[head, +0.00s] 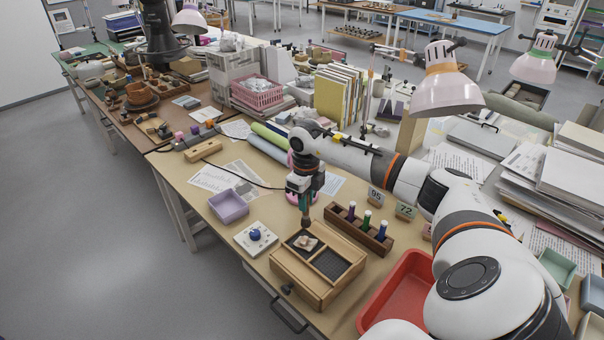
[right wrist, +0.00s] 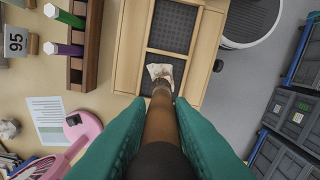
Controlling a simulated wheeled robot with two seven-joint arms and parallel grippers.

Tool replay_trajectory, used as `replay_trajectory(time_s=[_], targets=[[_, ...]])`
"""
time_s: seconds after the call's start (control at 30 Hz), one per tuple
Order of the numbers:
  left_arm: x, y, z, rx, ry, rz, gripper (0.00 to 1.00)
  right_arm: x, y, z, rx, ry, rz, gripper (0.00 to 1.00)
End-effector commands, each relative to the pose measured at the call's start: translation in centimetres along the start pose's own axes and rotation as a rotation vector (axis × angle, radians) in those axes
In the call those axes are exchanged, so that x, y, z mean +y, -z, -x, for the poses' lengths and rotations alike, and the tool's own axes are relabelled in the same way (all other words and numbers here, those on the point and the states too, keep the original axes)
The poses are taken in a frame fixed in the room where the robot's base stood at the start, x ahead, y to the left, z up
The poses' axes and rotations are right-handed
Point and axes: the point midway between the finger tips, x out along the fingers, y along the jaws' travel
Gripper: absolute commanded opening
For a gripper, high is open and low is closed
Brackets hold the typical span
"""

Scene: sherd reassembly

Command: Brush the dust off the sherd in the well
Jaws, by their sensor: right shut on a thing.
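A wooden box (head: 290,285) on the bench has two dark-floored wells. The pale sherd (head: 306,243), with a brownish patch, lies in the left well. It also shows in the right wrist view (right wrist: 157,71). My right gripper (head: 305,203) is shut on a brush with a brown shaft (right wrist: 160,122), between teal fingers. The brush points down, its tip at the sherd in the right wrist view. I cannot tell whether they touch. Dust is too small to make out. My left gripper is not in view.
A wooden rack (head: 345,225) with several coloured tubes stands just right of the box. A red tray (head: 392,290) lies at the right, near my arm.

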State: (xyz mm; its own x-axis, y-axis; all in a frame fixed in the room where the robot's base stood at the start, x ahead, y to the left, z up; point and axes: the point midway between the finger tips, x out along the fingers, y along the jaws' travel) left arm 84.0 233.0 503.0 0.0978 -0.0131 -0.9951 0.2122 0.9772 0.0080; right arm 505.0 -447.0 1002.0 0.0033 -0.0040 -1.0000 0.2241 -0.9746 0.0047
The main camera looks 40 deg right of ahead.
Motion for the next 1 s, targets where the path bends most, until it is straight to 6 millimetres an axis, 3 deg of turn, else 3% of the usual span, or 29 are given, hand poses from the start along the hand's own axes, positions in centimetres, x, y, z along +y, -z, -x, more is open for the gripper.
replay_trajectory(time_s=[0.3,1.0], targets=[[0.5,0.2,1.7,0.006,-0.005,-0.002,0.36,1.0,-0.6,2.8,0.0,-0.001,-0.006,0.0],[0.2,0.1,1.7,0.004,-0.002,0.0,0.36,1.1,-0.7,2.9,0.0,0.0,-0.006,0.0]])
